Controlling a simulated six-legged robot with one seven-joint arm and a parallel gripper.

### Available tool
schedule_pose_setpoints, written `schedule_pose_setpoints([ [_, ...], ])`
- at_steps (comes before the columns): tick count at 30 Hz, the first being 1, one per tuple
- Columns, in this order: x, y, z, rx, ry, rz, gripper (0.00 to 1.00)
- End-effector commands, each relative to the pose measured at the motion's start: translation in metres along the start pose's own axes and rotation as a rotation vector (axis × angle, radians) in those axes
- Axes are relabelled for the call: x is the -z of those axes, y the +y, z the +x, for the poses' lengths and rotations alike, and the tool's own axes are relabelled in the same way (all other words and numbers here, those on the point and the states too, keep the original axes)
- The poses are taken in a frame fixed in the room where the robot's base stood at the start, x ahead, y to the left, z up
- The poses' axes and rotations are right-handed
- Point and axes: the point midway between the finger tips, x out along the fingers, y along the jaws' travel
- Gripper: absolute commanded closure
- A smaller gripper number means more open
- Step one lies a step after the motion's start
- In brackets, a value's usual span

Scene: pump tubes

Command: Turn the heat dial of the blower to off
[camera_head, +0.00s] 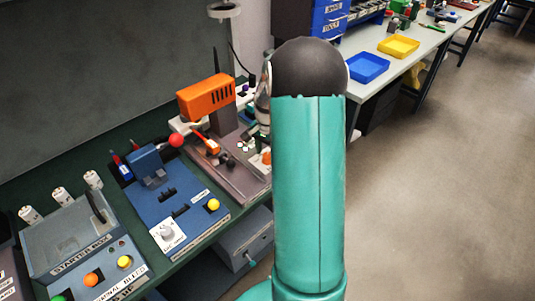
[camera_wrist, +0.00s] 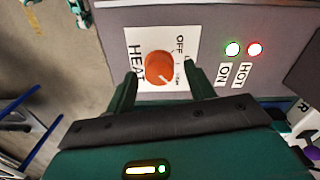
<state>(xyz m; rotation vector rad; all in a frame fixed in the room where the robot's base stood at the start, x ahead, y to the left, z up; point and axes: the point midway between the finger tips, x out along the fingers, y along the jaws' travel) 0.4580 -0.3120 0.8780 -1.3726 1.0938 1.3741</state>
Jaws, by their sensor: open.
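The orange heat dial (camera_wrist: 158,68) sits on a white plate (camera_wrist: 152,38) marked HEAT and OFF, on the grey front panel of the blower (camera_wrist: 213,22), in the wrist view. A pale mark on the knob seems to point toward the lower right, away from the OFF label. My gripper (camera_wrist: 161,71) is open, with one dark green finger on each side of the dial's lower part. I cannot tell whether the fingers touch it. In the head view my teal arm hides the gripper and the dial.
Lit green (camera_wrist: 232,49) and red (camera_wrist: 255,49) lamps marked ON and HOT are right of the dial. In the head view, a blue unit (camera_head: 180,205) and an orange-topped machine (camera_head: 205,97) stand left of my arm. Blue (camera_head: 366,68) and yellow (camera_head: 398,46) trays lie beyond. Floor at right is clear.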

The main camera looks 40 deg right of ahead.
Motion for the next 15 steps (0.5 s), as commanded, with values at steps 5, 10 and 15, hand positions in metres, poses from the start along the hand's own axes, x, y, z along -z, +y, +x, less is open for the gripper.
schedule_pose_setpoints([
  [5,-0.0003,0.0,0.012,0.0,0.0,0.0,0.46],
  [10,-0.0003,-0.0001,0.0127,0.001,0.001,0.0,0.46],
  [15,-0.0003,-0.0001,0.0124,0.001,0.0,0.0,0.64],
])
